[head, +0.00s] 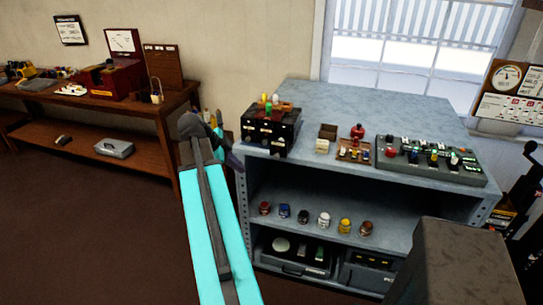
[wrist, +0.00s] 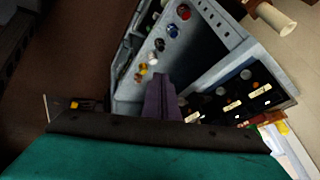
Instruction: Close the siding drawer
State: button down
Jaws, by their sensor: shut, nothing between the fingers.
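A grey workbench unit (head: 335,185) has two drawer-like trays in its bottom bay. The left tray (head: 292,271) has a dark handle and shows items inside; the right tray (head: 368,277) is partly hidden by my arm. A black box with labelled fronts (head: 268,135) stands on the bench top's left corner and also shows in the wrist view (wrist: 232,103). I cannot tell which of these is the siding drawer, or how far it is out.
Small jars (head: 324,219) line the middle shelf. A board of small parts (head: 430,160) and a small wooden box (head: 326,138) are on the bench top. A wooden table (head: 150,115) stands at the left. Brown floor (head: 90,230) is clear between.

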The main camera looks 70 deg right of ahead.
aim_at(281, 144)
jog(key=s+d+r+m, duration=0.3)
jog(key=s+r, duration=0.1)
jog(key=r, duration=0.2)
jog(key=shift+s+r, duration=0.15)
jog(key=shift+s, duration=0.25)
jog(key=shift+g, duration=0.3)
jog(key=s+d+f+p, duration=0.3)
jog(key=d+f+p, duration=0.2)
jog(key=d+f, duration=0.3)
jog(key=shift+d+p, duration=0.35)
jog(key=shift+d, duration=0.1)
jog(key=shift+s, duration=0.1)
dwell(0.3)
